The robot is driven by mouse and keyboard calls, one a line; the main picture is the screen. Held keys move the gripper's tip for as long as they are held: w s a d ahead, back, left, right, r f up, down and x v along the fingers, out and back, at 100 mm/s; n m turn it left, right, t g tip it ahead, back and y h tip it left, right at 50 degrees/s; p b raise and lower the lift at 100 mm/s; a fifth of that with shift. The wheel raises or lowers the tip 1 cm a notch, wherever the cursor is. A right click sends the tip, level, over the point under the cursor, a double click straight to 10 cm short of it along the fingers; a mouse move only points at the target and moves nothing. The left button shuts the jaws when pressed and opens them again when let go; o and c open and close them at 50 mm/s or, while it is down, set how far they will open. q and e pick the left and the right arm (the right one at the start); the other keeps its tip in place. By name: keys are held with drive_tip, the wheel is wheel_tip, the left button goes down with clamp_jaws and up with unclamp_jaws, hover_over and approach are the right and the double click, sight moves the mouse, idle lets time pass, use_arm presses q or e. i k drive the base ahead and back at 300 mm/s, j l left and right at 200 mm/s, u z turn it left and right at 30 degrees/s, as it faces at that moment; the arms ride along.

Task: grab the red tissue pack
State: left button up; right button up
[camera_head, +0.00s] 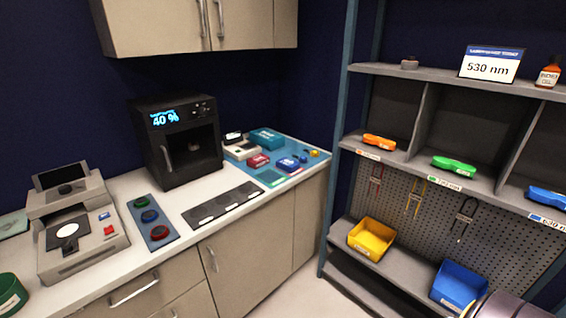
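A small red pack (258,161) lies on the blue mat (272,178) at the far end of the white counter. It looks like the red tissue pack, though its print is too small to read. A blue pack (287,164) lies just to its right, and a teal box (267,138) is behind it. Neither of my grippers is in view. Part of what may be my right arm shows at the bottom right corner.
A black oven-like box (177,140) stands left of the mat. A dark grey strip (222,204) lies in front. A device (75,232) and a blue panel with round knobs (153,222) are at left. The shelf rack (420,160) stands at right; open floor lies between.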

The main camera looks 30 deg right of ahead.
sight(256, 162)
drive_tip(key=z, duration=0.75)
drive_tip(key=i+j+z, duration=0.2)
drive_tip(key=i+l, duration=0.1)
